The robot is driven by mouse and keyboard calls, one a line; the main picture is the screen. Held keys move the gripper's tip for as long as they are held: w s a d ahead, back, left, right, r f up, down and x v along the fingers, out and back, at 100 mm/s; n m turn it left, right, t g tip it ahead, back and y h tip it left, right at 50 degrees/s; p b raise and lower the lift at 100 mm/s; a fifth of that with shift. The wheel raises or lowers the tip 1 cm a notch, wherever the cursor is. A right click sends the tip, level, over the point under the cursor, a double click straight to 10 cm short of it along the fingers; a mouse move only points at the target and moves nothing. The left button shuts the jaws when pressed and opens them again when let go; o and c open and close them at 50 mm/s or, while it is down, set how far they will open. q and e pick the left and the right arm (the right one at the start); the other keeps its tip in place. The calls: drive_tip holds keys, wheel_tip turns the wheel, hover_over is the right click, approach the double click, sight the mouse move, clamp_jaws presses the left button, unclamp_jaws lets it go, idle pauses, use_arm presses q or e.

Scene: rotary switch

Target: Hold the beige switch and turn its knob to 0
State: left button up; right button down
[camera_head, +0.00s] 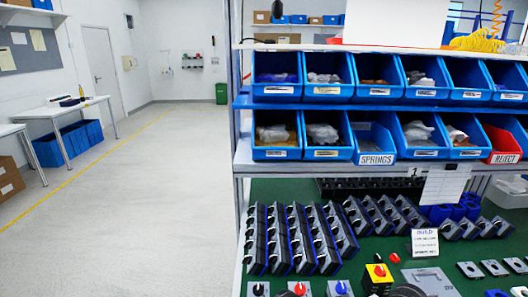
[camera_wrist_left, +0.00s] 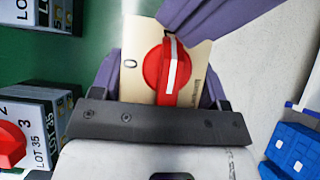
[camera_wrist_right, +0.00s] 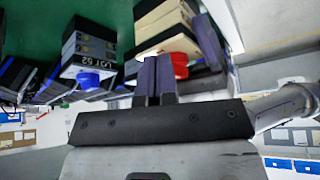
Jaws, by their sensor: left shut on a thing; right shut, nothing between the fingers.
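The beige switch (camera_wrist_left: 143,45) is in the left wrist view, its face towards the camera, with a red knob (camera_wrist_left: 153,72). The knob's white line runs roughly up and down the picture; a printed 0 is left of the knob. My left gripper (camera_wrist_left: 158,82) is shut on the switch, a purple finger along each side. My right gripper (camera_wrist_right: 155,62) is shut and empty, its fingertips close by the red knob (camera_wrist_right: 180,58); contact is unclear. In the left wrist view, purple fingers from the upper right overlap the knob's top edge. Neither gripper shows in the head view.
Other switches, including a blue-knobbed one (camera_wrist_right: 90,78), stand on the green bench (camera_head: 215,270). Rows of dark switch bodies (camera_head: 290,240) fill its middle. Blue bins (camera_head: 275,135) and a red reject bin (camera_head: 503,145) sit on shelves above.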

drive_tip(key=shift+d+r, duration=0.15)
drive_tip(key=shift+d, duration=0.05)
idle(0.4)
wheel_tip(320, 180, up, 6)
drive_tip(key=shift+f, duration=0.1)
idle(0.4)
drive_tip(key=shift+s, duration=0.1)
wheel_tip(320, 180, down, 6)
drive_tip(key=s+a, duration=0.1)
drive_tip(key=s, duration=0.1)
drive_tip(key=shift+s, duration=0.3)
idle(0.5)
drive_tip(key=shift+w+a, duration=0.35)
drive_tip(key=shift+w, duration=0.15)
idle(1.1)
drive_tip(key=shift+w+d, duration=0.35)
idle(0.7)
